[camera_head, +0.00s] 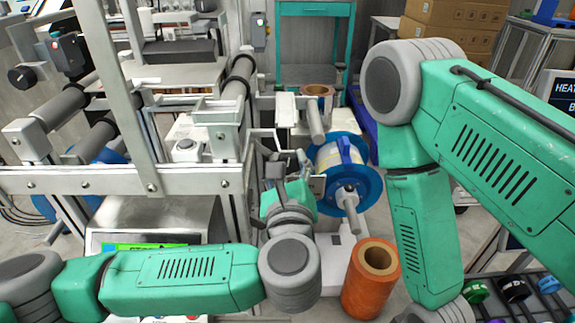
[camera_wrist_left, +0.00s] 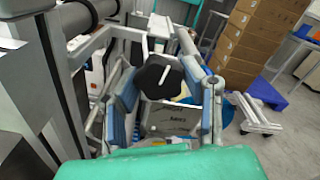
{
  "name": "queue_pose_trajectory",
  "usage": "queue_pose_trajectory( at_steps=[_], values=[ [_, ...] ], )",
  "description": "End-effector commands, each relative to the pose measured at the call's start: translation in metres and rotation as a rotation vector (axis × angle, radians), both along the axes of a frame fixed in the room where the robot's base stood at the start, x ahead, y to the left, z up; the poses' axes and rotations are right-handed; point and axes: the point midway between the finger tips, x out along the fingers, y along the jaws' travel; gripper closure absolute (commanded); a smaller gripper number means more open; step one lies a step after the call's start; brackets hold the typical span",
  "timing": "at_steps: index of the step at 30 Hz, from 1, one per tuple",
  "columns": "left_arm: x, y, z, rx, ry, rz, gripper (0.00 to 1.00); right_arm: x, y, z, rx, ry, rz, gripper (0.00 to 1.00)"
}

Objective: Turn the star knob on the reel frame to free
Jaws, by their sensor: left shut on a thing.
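The star knob (camera_wrist_left: 158,80) is dark with a white pointer line slanting up to the right, in the left wrist view. It sits between the two fingers of my left gripper (camera_wrist_left: 165,95), which is shut on it. In the head view my left gripper (camera_head: 287,170) reaches up beside the blue reel, and the knob is hidden there. The reel frame (camera_head: 110,180) is pale metal with rollers. A label plate (camera_wrist_left: 172,118) shows below the knob. My right arm comes in from the right in the head view, but its gripper is out of view.
A blue-flanged reel (camera_head: 368,185) sits on a spindle just right of my left gripper. An orange roll (camera_head: 371,280) stands below it. A scale with a green display (camera_head: 145,246) is at lower left. Boxes (camera_head: 455,25) are stacked behind.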

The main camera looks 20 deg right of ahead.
Motion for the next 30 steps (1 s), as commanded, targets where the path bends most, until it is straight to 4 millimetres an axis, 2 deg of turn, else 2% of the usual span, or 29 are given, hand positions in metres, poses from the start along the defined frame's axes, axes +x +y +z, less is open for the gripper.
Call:
queue_pose_trajectory(
  at_steps=[2,3,5,14,17,20,30],
  values=[
    [-0.003,-0.001,-0.007,0.008,0.012,-0.006,0.92,0.0,0.0,0.0,0.0,0.0,0.0,0.6],
    [-0.003,-0.001,-0.007,0.008,0.012,-0.006,0.6,0.0,0.0,0.0,0.0,0.0,0.0,0.6],
    [-0.003,-0.001,-0.006,0.008,0.012,-0.006,0.42,0.0,0.0,0.0,0.0,0.0,0.0,0.6],
    [-0.002,0.0,-0.002,0.003,0.004,-0.002,0.42,0.0,0.0,0.0,0.0,-0.001,0.0,0.6],
    [-0.007,0.001,-0.002,0.002,0.004,-0.004,0.42,-0.001,0.0,0.001,-0.001,-0.002,0.0,0.6],
    [-0.02,0.005,-0.002,0.001,0.005,-0.006,0.42,-0.001,0.0,0.001,-0.001,-0.002,0.0,0.6],
    [-0.088,0.024,-0.004,0.004,0.007,-0.006,0.42,-0.001,0.0,0.001,-0.001,-0.003,0.0,0.6]
  ],
)
